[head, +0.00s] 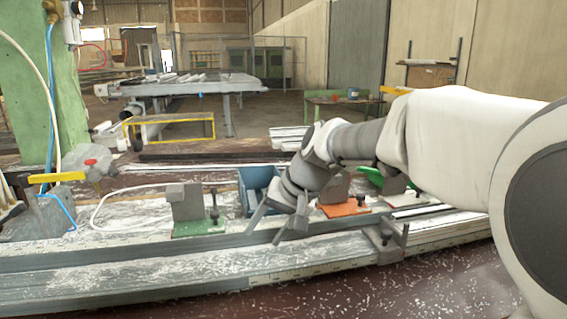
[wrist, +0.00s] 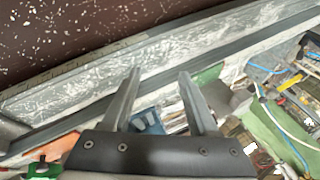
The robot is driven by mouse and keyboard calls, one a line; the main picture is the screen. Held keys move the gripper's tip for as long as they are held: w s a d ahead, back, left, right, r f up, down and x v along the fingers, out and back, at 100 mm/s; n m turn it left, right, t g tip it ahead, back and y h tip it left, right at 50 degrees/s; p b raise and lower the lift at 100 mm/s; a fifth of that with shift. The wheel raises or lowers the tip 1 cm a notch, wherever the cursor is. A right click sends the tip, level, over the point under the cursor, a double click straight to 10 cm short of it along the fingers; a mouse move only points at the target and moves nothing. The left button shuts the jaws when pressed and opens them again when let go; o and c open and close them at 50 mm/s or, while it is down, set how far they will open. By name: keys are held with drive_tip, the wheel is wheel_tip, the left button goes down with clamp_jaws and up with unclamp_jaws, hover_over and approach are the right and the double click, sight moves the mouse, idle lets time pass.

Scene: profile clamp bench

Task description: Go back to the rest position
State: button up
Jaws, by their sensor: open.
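My gripper (head: 278,226) is open and empty, tilted down over the front rail of the clamp bench (head: 130,262) in the head view. In the wrist view its two fingers (wrist: 160,74) stand apart with nothing held between them. The rail passes behind the fingertips there. I cannot tell how far the fingertips are from the rail.
A clamp with a green base (head: 198,228) stands left of my gripper, one with an orange base (head: 343,210) right of it. A blue bin (head: 246,192) sits close behind. A green column (head: 38,90) rises at the left. White chips litter the bench.

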drive_tip(key=s+d+f+t+h+b, duration=0.1)
drive_tip(key=s+d+f+h, duration=0.15)
drive_tip(key=s+d, duration=0.8)
drive_tip(key=s+d+f+t+h, duration=0.1)
drive_tip(key=s+d+h, duration=0.2)
drive_tip(key=s+d, duration=0.7)
drive_tip(key=s+a+r+p, duration=0.1)
drive_tip(key=r+p, duration=0.7)
drive_tip(key=s+a+r+p, duration=0.1)
drive_tip(key=a+r+p, duration=0.1)
drive_tip(key=r+p, duration=0.6)
drive_tip(key=shift+s+r+n+p, duration=0.3)
drive_tip(key=shift+p, duration=0.05)
